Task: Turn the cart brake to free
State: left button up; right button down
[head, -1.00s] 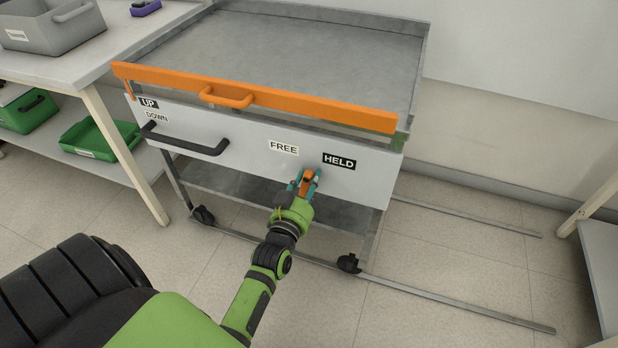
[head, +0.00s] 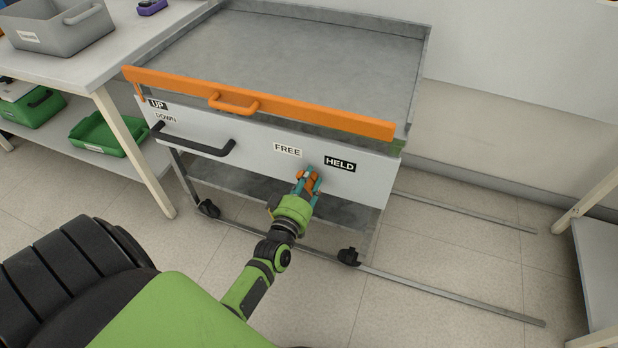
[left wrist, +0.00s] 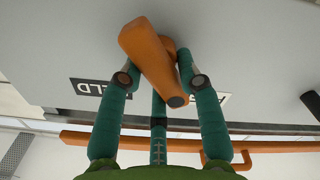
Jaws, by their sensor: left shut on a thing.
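The orange brake lever (left wrist: 150,58) is on the cart's pale front panel; it also shows small in the head view (head: 304,176), below and between the FREE label (head: 287,150) and the HELD label (head: 340,164). In the left wrist view, which sees the panel upside down, the lever slants, its free end toward the FREE label's side. My left gripper (head: 308,182) is shut on the lever, with a teal finger on either side in the left wrist view (left wrist: 162,86). The lever's pivot is partly hidden. My right gripper is not in view.
The cart has an orange front bar (head: 260,104), a black handle (head: 193,143) and casters (head: 348,256) below. A white table (head: 60,62) with a grey bin (head: 62,40) stands close on the left. Open floor lies right of the cart, with metal rails (head: 455,296) along it.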

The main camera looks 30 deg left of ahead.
pick_arm(q)
jog(key=shift+a+r+n, duration=0.2)
jog(key=shift+r+n, duration=0.1)
jog(key=shift+n, duration=0.6)
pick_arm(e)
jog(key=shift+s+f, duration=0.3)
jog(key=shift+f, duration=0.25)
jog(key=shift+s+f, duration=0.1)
pick_arm(q)
jog(key=o, duration=1.1)
jog(key=shift+f, duration=0.15)
jog(key=shift+s, duration=0.1)
jog(key=shift+s+d+f, duration=0.1)
jog(key=shift+s+d, duration=0.05)
jog(key=shift+s, duration=0.1)
jog(key=v, duration=1.1)
jog(key=shift+s, duration=0.1)
